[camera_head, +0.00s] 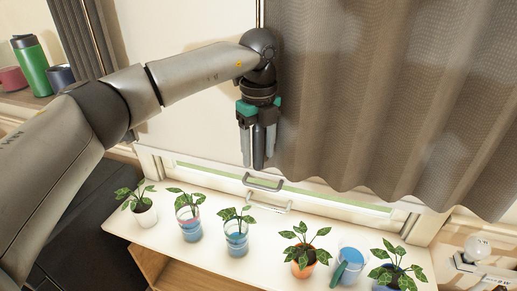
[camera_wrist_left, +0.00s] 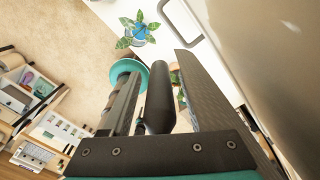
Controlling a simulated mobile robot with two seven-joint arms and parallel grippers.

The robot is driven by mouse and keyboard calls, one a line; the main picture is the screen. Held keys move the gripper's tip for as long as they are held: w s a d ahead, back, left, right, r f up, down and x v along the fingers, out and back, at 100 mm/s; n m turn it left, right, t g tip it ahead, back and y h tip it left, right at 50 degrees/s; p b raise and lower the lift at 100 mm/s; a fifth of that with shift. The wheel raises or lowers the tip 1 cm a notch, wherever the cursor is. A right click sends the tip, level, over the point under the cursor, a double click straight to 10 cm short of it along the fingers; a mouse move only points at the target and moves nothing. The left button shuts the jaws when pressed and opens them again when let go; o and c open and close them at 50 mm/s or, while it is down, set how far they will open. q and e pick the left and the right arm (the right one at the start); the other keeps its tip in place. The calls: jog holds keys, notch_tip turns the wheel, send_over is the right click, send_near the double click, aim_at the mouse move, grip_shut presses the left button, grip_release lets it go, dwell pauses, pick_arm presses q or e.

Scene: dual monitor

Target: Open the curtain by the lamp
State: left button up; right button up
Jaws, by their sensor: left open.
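The grey-brown curtain (camera_head: 390,90) hangs in folds across the right half of the head view, its lower edge above the window sill. A thin upright rod (camera_head: 260,14) runs beside its left edge and goes behind my wrist. My left gripper (camera_head: 258,150) points down at that left edge, with its fingers apart. A dark cylinder (camera_wrist_left: 159,105) shows between the fingers in the left wrist view; I cannot tell whether they touch it. A round white bulb-like thing, perhaps the lamp (camera_head: 478,247), is at the lower right. My right gripper is out of view.
A white shelf (camera_head: 118,222) below the window holds several potted plants and a blue cup (camera_head: 349,262). Two handles (camera_head: 263,183) stick out near the window's bottom edge. A second curtain (camera_head: 84,35) hangs at the upper left, near a green bottle (camera_head: 31,65) and mugs.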

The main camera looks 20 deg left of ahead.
pick_arm(q)
grip_shut()
dwell(0.5)
dwell(1.0)
